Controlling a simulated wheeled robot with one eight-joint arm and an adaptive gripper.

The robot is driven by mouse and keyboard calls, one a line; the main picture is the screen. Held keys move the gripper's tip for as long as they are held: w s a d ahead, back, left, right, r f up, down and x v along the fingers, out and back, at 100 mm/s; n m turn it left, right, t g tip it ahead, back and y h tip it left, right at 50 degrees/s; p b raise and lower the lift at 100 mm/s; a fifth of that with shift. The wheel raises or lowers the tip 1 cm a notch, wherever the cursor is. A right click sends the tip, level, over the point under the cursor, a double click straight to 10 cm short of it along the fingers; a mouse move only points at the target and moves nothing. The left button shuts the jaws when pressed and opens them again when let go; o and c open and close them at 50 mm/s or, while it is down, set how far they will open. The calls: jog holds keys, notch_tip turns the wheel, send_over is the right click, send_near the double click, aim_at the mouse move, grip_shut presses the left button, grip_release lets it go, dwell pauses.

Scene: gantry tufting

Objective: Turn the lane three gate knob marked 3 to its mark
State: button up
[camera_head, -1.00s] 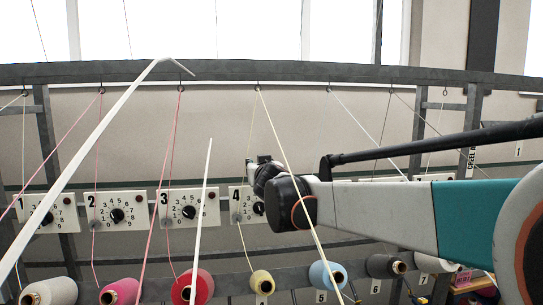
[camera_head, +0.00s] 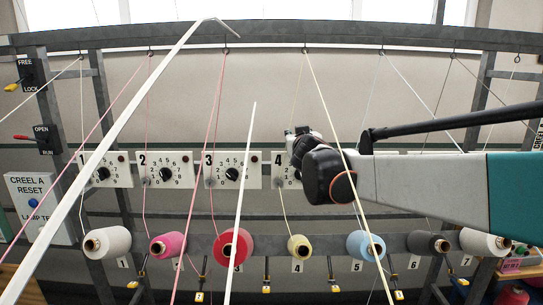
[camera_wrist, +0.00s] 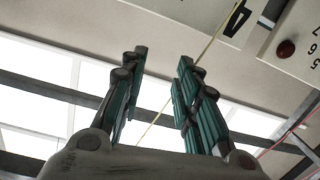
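The lane three gate panel (camera_head: 217,176) is a white plate marked 3 with a numbered dial. Its black round knob (camera_head: 232,174) sits mid-plate, with a dark red button (camera_head: 249,159) at upper right. The knob's exact setting is too small to read. My gripper (camera_head: 299,133) is right of panel 3, at the top of the panel marked 4, apart from knob 3. In the wrist view my gripper (camera_wrist: 163,68) has its two green-sided fingers spread, with nothing held between them. A white panel with a red button (camera_wrist: 286,48) shows at its upper right.
Taut threads cross in front of the panels, including a pink thread (camera_head: 213,110) by panel 3 and a yellow one (camera_head: 334,125) by my arm. Yarn cones, including a red one (camera_head: 242,248), line the rail below. A creel reset box (camera_head: 38,207) stands at left.

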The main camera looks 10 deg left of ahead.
jog(key=s+a+f+n+p, duration=0.2)
jog(key=s+a+f+n, duration=0.2)
jog(key=s+a+f, duration=0.65)
jog(key=n+t, duration=0.1)
jog(key=n, duration=0.2)
send_near(232, 179)
jog(key=w+p, duration=0.1)
jog(key=w, duration=0.1)
jog(key=w+a+p, duration=0.1)
jog(key=w, duration=0.2)
jog(key=w+p, duration=0.1)
jog(key=w, duration=0.2)
jog(key=shift+a+p, duration=0.3)
jog(key=shift+p, duration=0.05)
grip_shut()
